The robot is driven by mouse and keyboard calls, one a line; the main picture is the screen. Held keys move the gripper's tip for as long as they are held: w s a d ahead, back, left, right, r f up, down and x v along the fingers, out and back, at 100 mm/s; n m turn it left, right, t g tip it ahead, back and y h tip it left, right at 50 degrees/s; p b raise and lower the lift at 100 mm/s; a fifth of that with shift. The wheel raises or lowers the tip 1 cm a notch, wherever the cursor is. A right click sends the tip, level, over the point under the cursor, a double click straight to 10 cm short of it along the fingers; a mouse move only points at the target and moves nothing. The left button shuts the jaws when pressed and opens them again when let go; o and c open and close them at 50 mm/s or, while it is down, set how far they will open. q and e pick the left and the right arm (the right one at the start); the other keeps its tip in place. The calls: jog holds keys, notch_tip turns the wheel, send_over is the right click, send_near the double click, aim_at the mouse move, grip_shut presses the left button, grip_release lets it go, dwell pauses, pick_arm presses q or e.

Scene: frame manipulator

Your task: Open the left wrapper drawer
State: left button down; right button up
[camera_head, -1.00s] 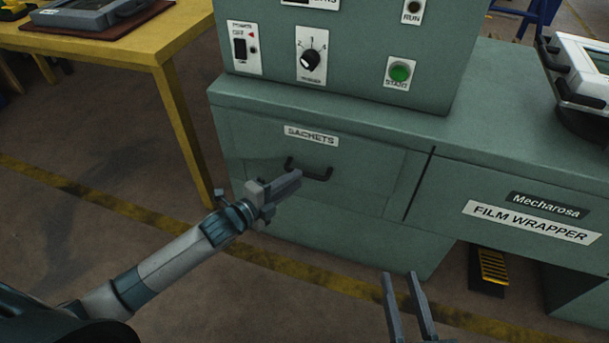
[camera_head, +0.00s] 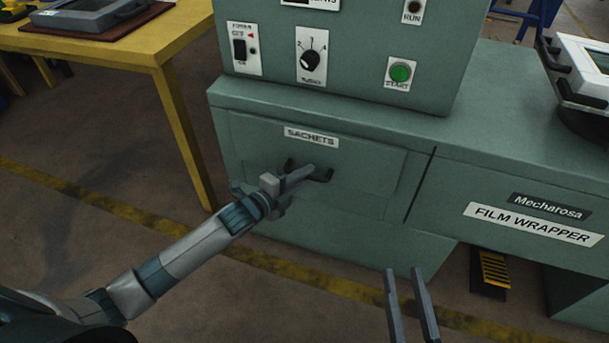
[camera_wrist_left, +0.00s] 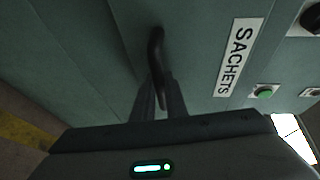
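The left wrapper drawer (camera_head: 365,177) is the green front marked SACHETS, left of centre in the head view. It looks flush with its cabinet. Its dark handle (camera_head: 327,174) is partly hidden behind my left gripper (camera_head: 307,174). In the left wrist view the handle (camera_wrist_left: 156,46) runs down between the fingertips of my left gripper (camera_wrist_left: 160,78), one finger on each side. I cannot tell whether the fingers press on it. My right gripper (camera_head: 404,273) is open and empty, at the bottom of the head view, in front of the cabinet and apart from it.
A control box (camera_head: 345,60) with a switch, a knob and a green button (camera_head: 400,72) stands on the cabinet above the drawer. A FILM WRAPPER label (camera_head: 532,223) is to the right. A yellow table (camera_head: 150,45) stands at the left. The floor before the drawer looks clear.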

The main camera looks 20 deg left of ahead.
pick_arm(q)
jog(key=shift+s, duration=0.15)
